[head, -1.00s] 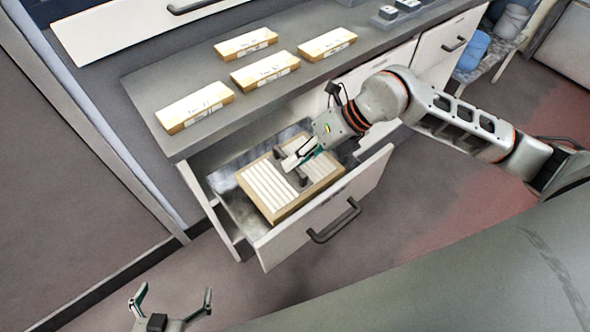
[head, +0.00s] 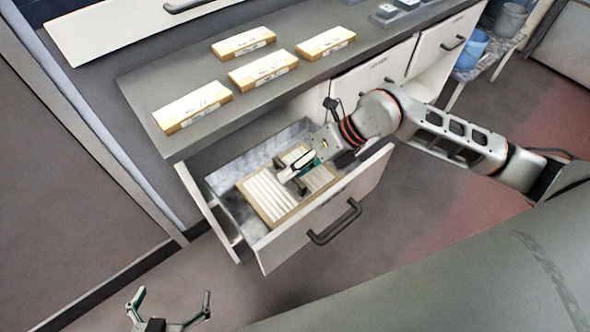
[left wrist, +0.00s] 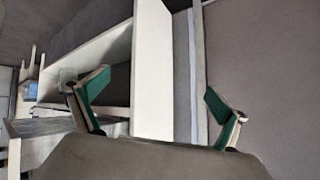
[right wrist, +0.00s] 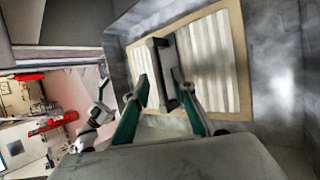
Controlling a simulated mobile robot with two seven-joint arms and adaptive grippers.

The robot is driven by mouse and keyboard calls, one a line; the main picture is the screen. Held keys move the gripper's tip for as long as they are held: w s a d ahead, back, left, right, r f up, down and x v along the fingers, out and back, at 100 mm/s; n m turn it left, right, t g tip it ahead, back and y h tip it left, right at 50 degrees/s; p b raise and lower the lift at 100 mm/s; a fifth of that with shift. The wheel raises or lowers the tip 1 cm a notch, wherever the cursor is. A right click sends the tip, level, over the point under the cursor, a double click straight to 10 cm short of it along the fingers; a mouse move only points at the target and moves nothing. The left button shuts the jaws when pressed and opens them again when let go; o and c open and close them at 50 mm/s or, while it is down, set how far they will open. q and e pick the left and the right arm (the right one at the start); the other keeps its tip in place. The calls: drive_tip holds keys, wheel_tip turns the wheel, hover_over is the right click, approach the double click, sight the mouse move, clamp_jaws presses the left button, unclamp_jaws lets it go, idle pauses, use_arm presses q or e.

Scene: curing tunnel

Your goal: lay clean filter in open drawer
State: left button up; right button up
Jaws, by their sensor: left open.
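The clean filter (head: 268,194), a light wooden frame with white pleats and a dark raised handle, is inside the open drawer (head: 222,208). It lies roughly flat; whether it touches the drawer floor I cannot tell. My right gripper (head: 291,175) is over its middle. In the right wrist view the fingers of my right gripper (right wrist: 160,85) are close together on either side of the handle (right wrist: 160,65), with the pleats of the filter (right wrist: 212,60) behind. My left gripper (head: 172,300) is open and empty, low in front of the drawer; its spread fingers show in the left wrist view (left wrist: 158,108).
Several labelled boxes (head: 262,69) stand on the grey countertop (head: 150,90) above the drawer. The drawer front with its black handle (head: 335,222) faces me. The floor left of the cabinet is clear.

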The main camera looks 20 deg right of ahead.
drive_tip(key=shift+d+r, duration=0.15)
drive_tip(key=shift+r, duration=0.15)
drive_tip(key=p+v, duration=0.1)
drive_tip(key=v, duration=1)
drive_tip(key=shift+r, duration=0.25)
drive_tip(key=shift+d, duration=0.15)
drive_tip(key=shift+r, duration=0.1)
